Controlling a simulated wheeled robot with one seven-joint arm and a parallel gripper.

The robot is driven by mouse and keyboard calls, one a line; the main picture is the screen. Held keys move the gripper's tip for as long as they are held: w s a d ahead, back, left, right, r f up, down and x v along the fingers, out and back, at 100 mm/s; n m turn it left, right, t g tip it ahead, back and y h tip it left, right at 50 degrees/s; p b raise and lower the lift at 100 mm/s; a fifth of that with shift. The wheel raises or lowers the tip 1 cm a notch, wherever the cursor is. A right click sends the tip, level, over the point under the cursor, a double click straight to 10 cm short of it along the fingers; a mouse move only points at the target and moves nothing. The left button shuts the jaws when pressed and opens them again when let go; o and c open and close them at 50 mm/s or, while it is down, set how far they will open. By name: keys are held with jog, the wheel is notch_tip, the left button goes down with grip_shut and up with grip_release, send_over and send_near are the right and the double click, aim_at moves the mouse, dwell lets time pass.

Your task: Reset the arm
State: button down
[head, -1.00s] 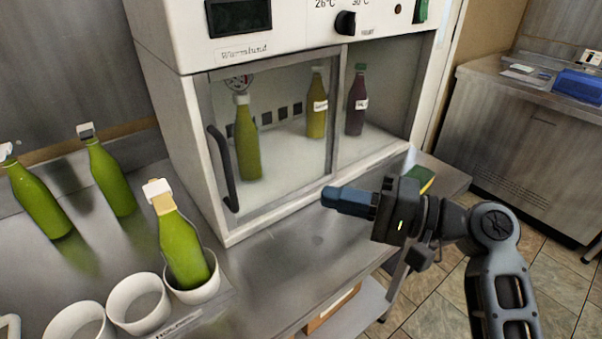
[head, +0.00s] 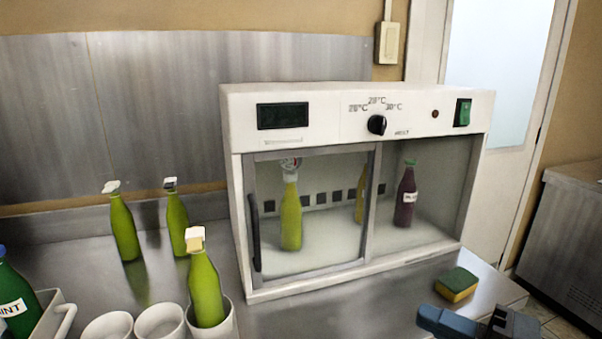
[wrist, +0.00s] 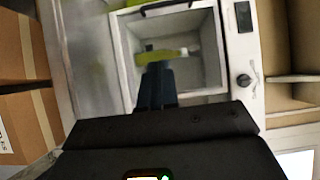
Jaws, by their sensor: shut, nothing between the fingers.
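My gripper (head: 460,326) is at the bottom right of the head view, over the front right of the counter, with its blue fingers pointing left. It is shut and empty. In the wrist view the dark blue fingers (wrist: 157,85) are together and point toward the white incubator, which stands apart beyond them. The white incubator (head: 330,98) stands on the counter with its glass sliding door (head: 325,215) across the left half. Behind the glass are a yellow-green bottle (head: 291,215) and part of a second yellowish bottle (head: 361,195). A dark purple bottle (head: 405,200) stands in the right half.
A green and yellow sponge (head: 456,284) lies on the counter near my gripper. Two green bottles (head: 124,230) (head: 177,222) stand at left. Another green bottle (head: 206,290) sits in a white cup holder beside empty ones (head: 160,322). A dark green bottle (head: 15,300) is at far left.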

jog(key=s+d+f+m+t+h, duration=0.25)
jog(key=s+f+h, duration=0.85)
jog(key=s+f, duration=0.6)
jog(key=s+r+n+h, duration=0.1)
jog(key=s+r+n, duration=0.2)
jog(key=s, duration=0.3)
jog(key=s+r+n+t+h, duration=0.1)
jog(key=s+r+n, duration=0.2)
jog(key=s, duration=0.3)
jog(key=s+d+r+n+h, duration=0.1)
jog(key=s+r+n, duration=0.2)
jog(key=s, duration=0.3)
jog(key=shift+s+r+n, duration=0.15)
jog(key=shift+r+n, duration=0.15)
jog(key=shift+n, duration=0.25)
